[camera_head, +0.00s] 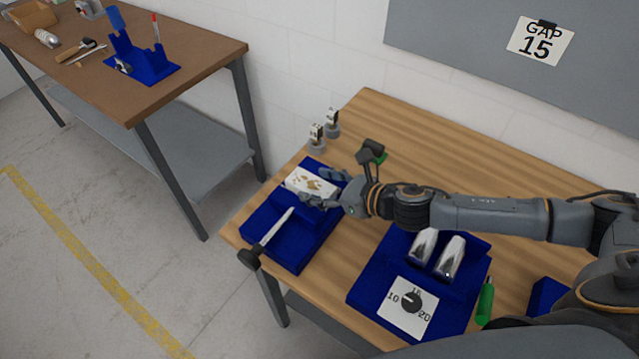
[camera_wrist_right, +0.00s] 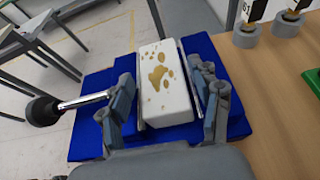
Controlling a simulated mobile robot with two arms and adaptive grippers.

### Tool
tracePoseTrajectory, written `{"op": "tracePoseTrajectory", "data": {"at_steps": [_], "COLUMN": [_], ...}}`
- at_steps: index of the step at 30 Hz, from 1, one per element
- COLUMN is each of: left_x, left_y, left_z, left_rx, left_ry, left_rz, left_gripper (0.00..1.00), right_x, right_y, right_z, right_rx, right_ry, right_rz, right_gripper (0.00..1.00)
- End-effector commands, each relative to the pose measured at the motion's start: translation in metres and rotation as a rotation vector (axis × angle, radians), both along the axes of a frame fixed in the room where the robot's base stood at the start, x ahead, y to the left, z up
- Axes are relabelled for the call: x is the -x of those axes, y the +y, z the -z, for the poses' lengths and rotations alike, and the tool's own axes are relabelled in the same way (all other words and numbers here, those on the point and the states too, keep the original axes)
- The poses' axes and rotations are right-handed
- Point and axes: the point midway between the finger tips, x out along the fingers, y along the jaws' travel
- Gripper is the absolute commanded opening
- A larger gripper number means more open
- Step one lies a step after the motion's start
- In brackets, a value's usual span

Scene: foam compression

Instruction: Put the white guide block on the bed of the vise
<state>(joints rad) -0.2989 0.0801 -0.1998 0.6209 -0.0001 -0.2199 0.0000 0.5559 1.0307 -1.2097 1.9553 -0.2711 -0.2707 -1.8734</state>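The white guide block (camera_head: 308,182) has tan paw-like marks on top. It lies flat on the blue vise (camera_head: 291,248) at the left end of the near table. In the right wrist view the block (camera_wrist_right: 163,82) sits between two thin grey strips on the blue body. The vise's metal bar with a black knob (camera_head: 248,258) sticks out at the front left. My right gripper (camera_head: 326,188) is low over the vise, with a finger on each side of the block. In the right wrist view its fingers (camera_wrist_right: 163,103) look spread, with small gaps beside the block. My left gripper is not in view.
A second blue fixture (camera_head: 364,286) with two silver pieces and a dial stands to the right. A green-handled tool (camera_head: 485,303) lies beside it. Two small labelled posts (camera_head: 317,137) stand behind the vise. A brown bench (camera_head: 195,55) is at the far left.

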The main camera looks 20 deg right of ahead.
Motion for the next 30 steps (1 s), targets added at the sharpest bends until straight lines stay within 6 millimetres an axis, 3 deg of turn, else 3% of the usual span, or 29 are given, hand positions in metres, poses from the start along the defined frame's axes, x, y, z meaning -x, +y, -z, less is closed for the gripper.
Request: {"op": "tracePoseTrajectory", "data": {"at_steps": [9, 14, 17, 30], "left_x": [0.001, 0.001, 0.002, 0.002], "left_y": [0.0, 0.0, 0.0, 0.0], "left_z": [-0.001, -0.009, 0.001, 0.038], "left_rx": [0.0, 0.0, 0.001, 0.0], "left_ry": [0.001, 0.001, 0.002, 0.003], "left_rz": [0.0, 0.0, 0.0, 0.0], "left_gripper": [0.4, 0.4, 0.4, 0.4], "right_x": [0.0, 0.0, 0.013, 0.071], "right_y": [0.0, 0.0, -0.012, -0.057], "right_z": [-0.001, -0.018, -0.016, -0.043], "right_rx": [0.0, 0.001, 0.004, 0.005], "right_ry": [0.0, -0.003, 0.0, 0.0], "right_rz": [0.0, -0.001, 0.002, 0.003], "right_gripper": [0.71, 0.71, 0.71, 0.71]}}
